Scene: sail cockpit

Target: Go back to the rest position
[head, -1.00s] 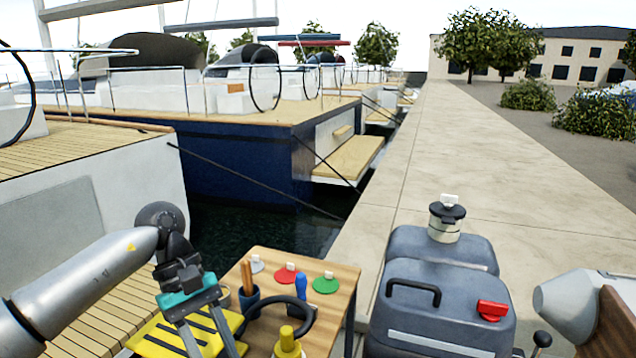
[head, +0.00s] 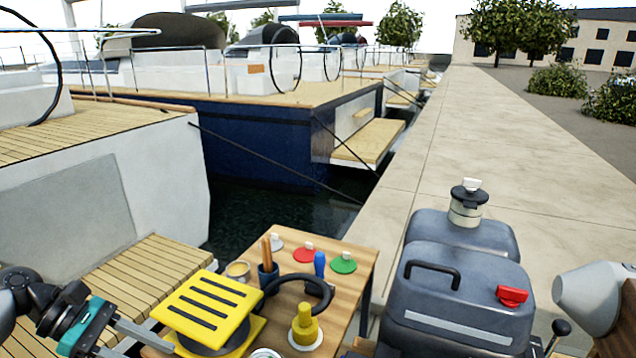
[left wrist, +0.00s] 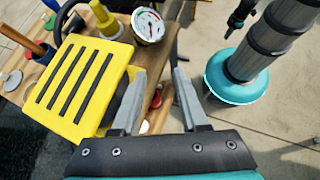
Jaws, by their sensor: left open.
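My left gripper (head: 128,340) is at the lower left of the head view, left of the small wooden table (head: 359,268). Its two fingers are apart and nothing is between them. In the left wrist view the open fingers of the left gripper (left wrist: 155,98) reach past the edge of a yellow slotted block (left wrist: 75,85). This yellow slotted block (head: 207,305) stands at the table's left side in the head view. My right gripper is not in view.
The table bears a yellow fitting (head: 305,325), a dark hose loop (head: 318,290), a blue cup (head: 268,275) and red (head: 305,253) and green (head: 343,263) discs. A grey tank (head: 462,280) stands right of it. A gauge (left wrist: 148,25) shows in the wrist view.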

